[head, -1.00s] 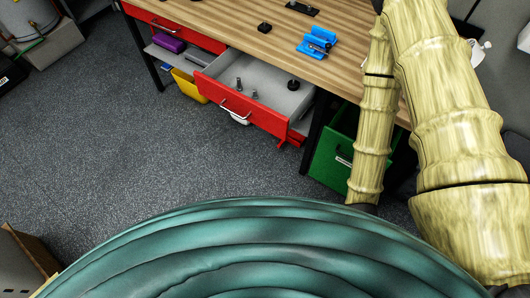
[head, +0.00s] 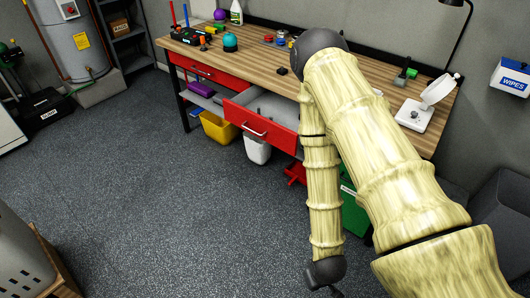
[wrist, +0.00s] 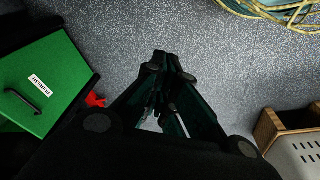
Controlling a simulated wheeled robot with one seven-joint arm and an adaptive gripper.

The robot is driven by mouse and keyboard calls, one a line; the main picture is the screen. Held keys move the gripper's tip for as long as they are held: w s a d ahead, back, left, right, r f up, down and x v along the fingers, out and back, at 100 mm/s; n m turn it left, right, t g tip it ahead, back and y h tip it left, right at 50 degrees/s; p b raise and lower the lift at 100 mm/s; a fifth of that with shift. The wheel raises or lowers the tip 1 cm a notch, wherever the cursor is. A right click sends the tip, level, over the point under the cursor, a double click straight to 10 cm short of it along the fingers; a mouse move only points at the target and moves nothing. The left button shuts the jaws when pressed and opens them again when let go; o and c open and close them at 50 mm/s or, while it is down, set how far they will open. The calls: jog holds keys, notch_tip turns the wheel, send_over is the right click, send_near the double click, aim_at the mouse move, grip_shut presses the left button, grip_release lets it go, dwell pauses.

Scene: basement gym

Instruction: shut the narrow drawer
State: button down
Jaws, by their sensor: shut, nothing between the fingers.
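A red-fronted drawer (head: 260,122) stands pulled out from under the wooden workbench in the head view, its grey inside partly showing. My arm hides the right part of its opening. Another red drawer front (head: 200,69) to its left sits flush with the bench. The open drawer looks no wider than that one. My gripper (wrist: 172,60) shows in the wrist view, its dark fingers together with nothing between them, above the grey floor. The open drawer cannot be made out in the wrist view.
Yellow (head: 217,128) and white (head: 257,150) bins sit beneath. A crate (wrist: 300,150) is at right in the wrist view. The floor left is open.

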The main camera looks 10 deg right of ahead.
jog(key=w+f+n+t+b, duration=0.4)
jog(key=w+b, duration=0.4)
jog(key=w, duration=0.7)
jog(key=n+t+h+b, duration=0.2)
jog(key=n+t+b, duration=0.95)
jog(key=b, duration=1.05)
send_near(270, 134)
jog(key=w+a, duration=0.2)
jog(key=a, duration=0.1)
jog(key=shift+t, duration=0.25)
jog(key=shift+w+d+f+b, duration=0.15)
jog(key=shift+w+d, duration=0.25)
jog(key=shift+d, duration=0.2)
jog(key=shift+w+d+r+b, duration=0.1)
jog(key=shift+w+d, duration=0.3)
jog(key=shift+d, duration=0.2)
jog(key=shift+w+d+f+b, duration=0.15)
jog(key=shift+w+d, duration=0.25)
jog(key=shift+d, duration=0.25)
